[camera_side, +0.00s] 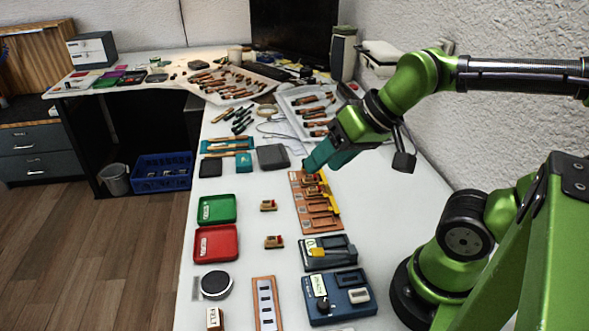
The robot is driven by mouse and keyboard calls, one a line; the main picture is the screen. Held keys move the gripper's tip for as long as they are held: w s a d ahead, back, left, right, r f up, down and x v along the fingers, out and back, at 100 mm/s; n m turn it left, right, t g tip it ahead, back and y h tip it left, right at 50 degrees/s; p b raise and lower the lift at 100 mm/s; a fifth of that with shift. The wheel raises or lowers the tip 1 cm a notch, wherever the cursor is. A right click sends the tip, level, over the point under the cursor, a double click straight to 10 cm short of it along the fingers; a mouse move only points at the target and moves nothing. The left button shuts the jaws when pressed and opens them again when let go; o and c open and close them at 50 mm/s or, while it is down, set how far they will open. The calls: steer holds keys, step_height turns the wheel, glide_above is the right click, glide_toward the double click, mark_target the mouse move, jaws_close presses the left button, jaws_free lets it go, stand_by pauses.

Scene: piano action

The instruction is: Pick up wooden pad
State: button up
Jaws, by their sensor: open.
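Two small wooden pads with red parts on top lie on the white table, one further back (268,205) and one nearer (274,241). Another small wooden piece (313,180) sits at the far end of an orange-brown slotted holder (318,221). Which of these the task means, I cannot tell. My gripper (312,166) has teal fingers and is open. It is just above the far end of the holder, by the wooden piece there. The fingers partly hide that end, and I cannot tell whether they touch anything.
A green tray (217,209) and a red tray (216,244) lie left of the loose pads. A dark device with a yellow part (328,252) and a blue box (338,297) stand nearer. Trays of tools (232,88) fill the back. Bare table lies right of the holder.

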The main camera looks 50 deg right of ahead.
steer(key=w+a+f+g, duration=0.2)
steer(key=m+g+h, duration=0.2)
steer(key=m+g, duration=0.3)
steer(key=m, duration=1.9)
glide_above(268, 239)
step_height(268, 239, down, 4)
step_height(268, 239, down, 17)
steer(key=shift+f, duration=0.1)
jaws_close()
